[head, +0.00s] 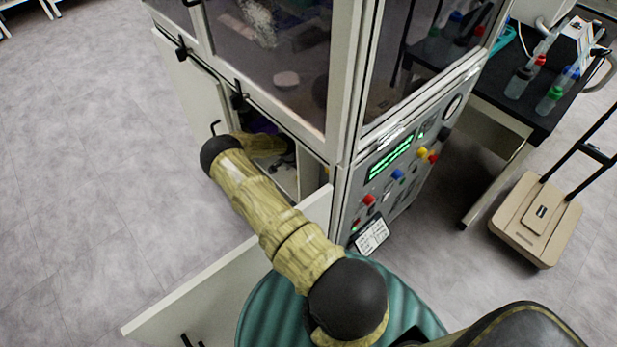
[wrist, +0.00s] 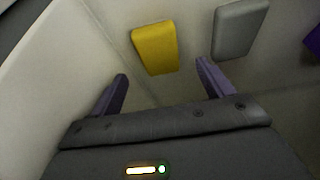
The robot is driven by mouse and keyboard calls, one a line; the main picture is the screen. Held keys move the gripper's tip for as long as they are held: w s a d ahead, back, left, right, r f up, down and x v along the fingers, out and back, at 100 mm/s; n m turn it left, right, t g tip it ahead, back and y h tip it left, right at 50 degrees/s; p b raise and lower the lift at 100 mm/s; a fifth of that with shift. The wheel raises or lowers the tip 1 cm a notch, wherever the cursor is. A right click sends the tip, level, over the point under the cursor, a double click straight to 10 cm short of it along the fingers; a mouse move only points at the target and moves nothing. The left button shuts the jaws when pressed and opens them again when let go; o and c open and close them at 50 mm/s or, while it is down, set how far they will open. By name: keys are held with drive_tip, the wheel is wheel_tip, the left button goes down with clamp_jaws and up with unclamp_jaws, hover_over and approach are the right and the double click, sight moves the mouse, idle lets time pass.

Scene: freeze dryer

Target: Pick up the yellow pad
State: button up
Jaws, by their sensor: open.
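The yellow pad (wrist: 155,48) shows in the wrist view, a small rounded block inside a pale compartment. My gripper (wrist: 162,72) is open, with its two purple-grey fingers apart. The pad appears just beyond the fingertips, between them in the picture but nearer the right finger, and nothing is held. In the head view my arm reaches into the open lower cabinet of the freeze dryer (head: 345,190). The gripper and the pad are hidden there.
A grey pad (wrist: 238,30) lies right of the yellow one, and part of a purple object (wrist: 313,40) shows at the right edge. A pale compartment wall (wrist: 50,75) is close on the left. The open cabinet door (head: 215,285) stands beside my arm.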

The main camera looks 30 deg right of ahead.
drive_tip(key=x, duration=0.5)
drive_tip(key=shift+f+b, duration=0.15)
drive_tip(key=shift+b, duration=0.15)
drive_tip(key=shift+f, duration=0.25)
idle(0.5)
drive_tip(key=c, duration=1.1)
